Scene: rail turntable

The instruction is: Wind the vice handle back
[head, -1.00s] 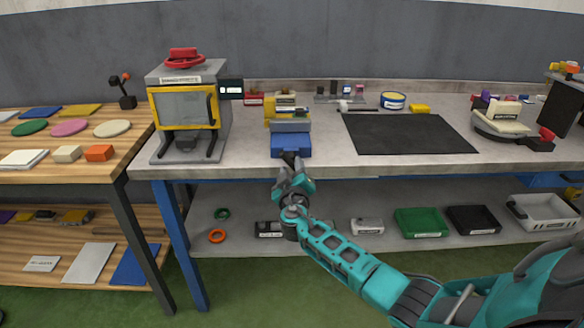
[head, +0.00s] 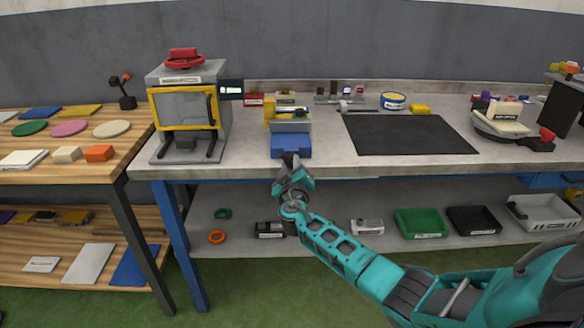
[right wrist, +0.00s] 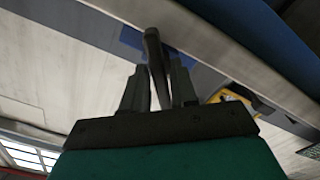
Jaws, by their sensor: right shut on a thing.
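The blue vice (head: 291,146) stands at the front edge of the grey workbench, with a grey jaw block (head: 290,126) on top and a yellow part (head: 269,112) behind it. My right gripper (head: 290,166) is just in front of and below the vice. In the right wrist view its two fingers (right wrist: 158,88) are shut on a dark bar, the vice handle (right wrist: 152,45), which sticks out beyond the fingertips. In the head view the gripper mostly hides the handle. My left gripper is not in view.
A machine with a yellow-framed window (head: 184,108) stands left of the vice. A black mat (head: 408,134) lies to the right. The shelf below holds a green bin (head: 420,222), a black bin (head: 473,220) and orange and green rings.

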